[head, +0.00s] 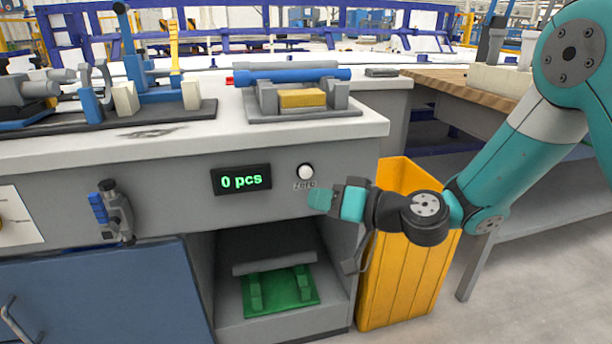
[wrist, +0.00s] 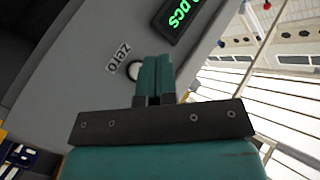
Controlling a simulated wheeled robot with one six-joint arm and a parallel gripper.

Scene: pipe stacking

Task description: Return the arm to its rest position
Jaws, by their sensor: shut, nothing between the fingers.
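My gripper (head: 320,199) is in front of the grey workbench panel, a little below and right of the white zero button (head: 305,172). In the wrist view my gripper (wrist: 155,62) shows its two teal fingers together, with nothing between them. The button (wrist: 134,70) shows just left of the fingertips there; I cannot tell whether they touch it. The arm reaches in from the right side of the head view.
A display (head: 241,180) reads "0 pcs". A blue pipe (head: 290,75) lies on a holder on the benchtop. Below, a grey pipe (head: 274,263) rests on a green rack (head: 279,290). A yellow bin (head: 408,260) stands behind my forearm. A wooden table (head: 455,84) is at right.

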